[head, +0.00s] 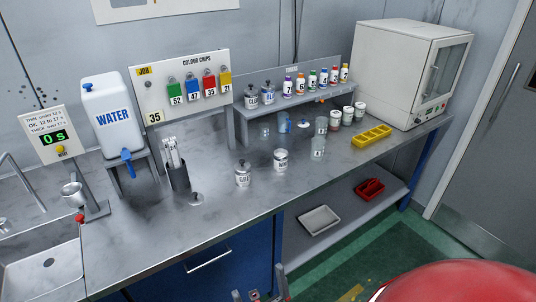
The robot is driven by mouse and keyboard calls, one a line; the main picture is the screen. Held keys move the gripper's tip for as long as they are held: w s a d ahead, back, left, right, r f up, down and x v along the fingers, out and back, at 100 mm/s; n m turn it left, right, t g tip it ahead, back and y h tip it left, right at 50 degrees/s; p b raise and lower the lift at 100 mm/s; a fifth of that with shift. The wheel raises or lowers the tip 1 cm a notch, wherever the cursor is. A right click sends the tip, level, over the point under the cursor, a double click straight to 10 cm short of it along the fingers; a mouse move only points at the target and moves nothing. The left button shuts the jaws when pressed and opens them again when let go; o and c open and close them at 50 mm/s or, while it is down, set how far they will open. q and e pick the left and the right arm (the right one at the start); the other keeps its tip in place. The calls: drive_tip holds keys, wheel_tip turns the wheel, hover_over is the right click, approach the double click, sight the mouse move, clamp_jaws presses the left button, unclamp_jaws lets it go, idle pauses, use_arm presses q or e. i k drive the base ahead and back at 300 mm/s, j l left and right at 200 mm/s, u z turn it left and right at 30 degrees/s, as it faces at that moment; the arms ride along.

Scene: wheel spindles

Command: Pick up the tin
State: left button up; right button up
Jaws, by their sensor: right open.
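Two labelled tins stand upright on the grey bench: a lidded tin (243,174) with a dark knob, and an open-topped tin (281,159) just right of it. I cannot tell which one the task means, and their labels are too small to read surely. Two more lidded tins, one (252,98) and another (268,95), stand on the raised shelf behind. My right gripper (261,295) shows only at the bottom edge, open and empty, low in front of the bench and apart from all the tins. My left gripper is out of view.
A loose knobbed lid (196,199) lies left of the tins, near a tool holder (175,172). Clear cups (318,148) stand to the right, with a yellow tray (371,136) and a white oven (408,75) beyond. The front left of the bench top is clear.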

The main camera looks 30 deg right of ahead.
sight(280, 155)
drive_tip(key=z, duration=1.35)
drive_tip(key=i+j+z, duration=0.3)
drive_tip(key=i+j, duration=0.3)
